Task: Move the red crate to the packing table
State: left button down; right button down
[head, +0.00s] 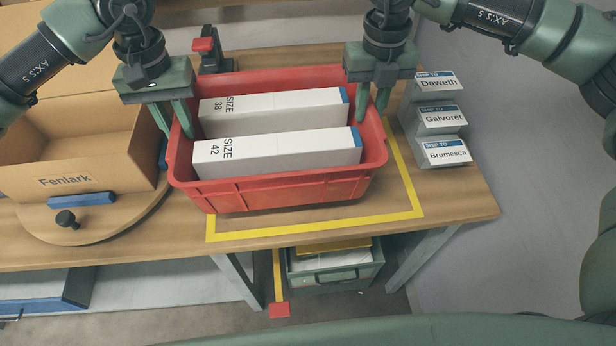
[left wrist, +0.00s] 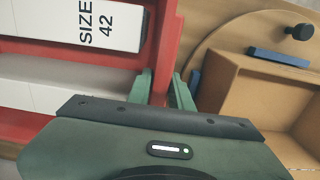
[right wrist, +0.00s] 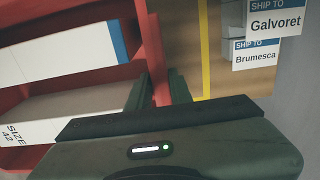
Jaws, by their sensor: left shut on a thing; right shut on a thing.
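The red crate (head: 280,192) is at the wooden table (head: 462,205), inside or just over a yellow tape outline (head: 315,232). I cannot tell whether its base touches the tabletop. It holds a white box marked SIZE 38 (head: 275,108) and a white box marked SIZE 42 (head: 280,152). My left gripper (head: 173,122) is shut on the crate's left wall; this grip also shows in the left wrist view (left wrist: 163,88). My right gripper (head: 372,110) is shut on the right wall; it also shows in the right wrist view (right wrist: 160,88).
An open Feniark carton (head: 95,178) sits on a round wooden turntable (head: 110,222) close to the crate's left. Trays labelled Daweth (head: 437,84), Galvoret (head: 441,118) and Brumesca (head: 445,152) stand at the right. A grey-green bin (head: 335,277) is under the table.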

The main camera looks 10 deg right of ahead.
aim_at(187, 145)
pick_arm(q)
jog(key=shift+f, duration=0.2)
pick_arm(e)
jog(key=shift+d+f, duration=0.1)
jog(key=shift+f, duration=0.1)
pick_arm(q)
jog(key=shift+f, duration=0.1)
pick_arm(e)
jog(key=shift+f, duration=0.1)
